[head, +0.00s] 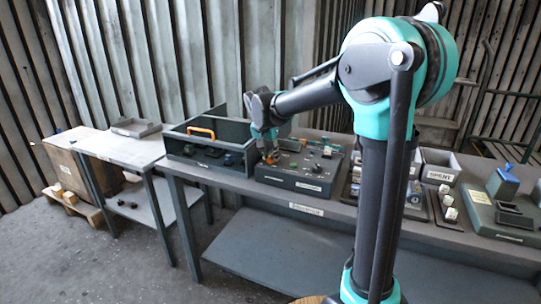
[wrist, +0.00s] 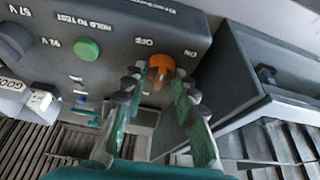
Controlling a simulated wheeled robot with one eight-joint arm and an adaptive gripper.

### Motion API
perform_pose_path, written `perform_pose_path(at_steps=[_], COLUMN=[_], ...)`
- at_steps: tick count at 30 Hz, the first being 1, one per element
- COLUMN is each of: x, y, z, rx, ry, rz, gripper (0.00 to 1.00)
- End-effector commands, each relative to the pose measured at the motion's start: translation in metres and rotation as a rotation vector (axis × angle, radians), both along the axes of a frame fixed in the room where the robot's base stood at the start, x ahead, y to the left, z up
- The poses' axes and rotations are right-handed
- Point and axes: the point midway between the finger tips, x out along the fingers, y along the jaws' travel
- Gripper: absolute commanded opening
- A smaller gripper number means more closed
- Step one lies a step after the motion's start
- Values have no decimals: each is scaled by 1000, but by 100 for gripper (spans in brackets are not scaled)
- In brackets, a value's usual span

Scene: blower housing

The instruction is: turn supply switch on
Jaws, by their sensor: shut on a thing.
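The supply switch is an orange knob (wrist: 160,68) on a grey panel, with OFF and ON labels (wrist: 190,52) beside it. In the wrist view the fingers of my gripper (wrist: 157,84) stand on either side of the knob and are shut on it. The knob's exact pointing direction is partly hidden by the fingers. In the head view my gripper (head: 270,156) reaches down to the left part of the grey test panel (head: 290,182) on the bench; the knob is small there.
A green HOLD TO TEST button (wrist: 87,49) sits beside the switch on the panel. An open grey bin (head: 213,178) with an orange handle stands left of the panel. Small trays and blocks (head: 440,167) lie to the right. A side table (head: 125,148) stands at far left.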

Motion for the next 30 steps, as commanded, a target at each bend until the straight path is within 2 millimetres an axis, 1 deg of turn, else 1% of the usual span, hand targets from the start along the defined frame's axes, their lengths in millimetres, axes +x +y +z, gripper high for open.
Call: perform_pose_path(at_steps=[18,24,30], x=[3,4,4], y=[3,4,4], z=[0,0,0], rx=[0,0,0], ry=[0,1,0], rz=[-567,-705,-794], gripper=[0,0,0])
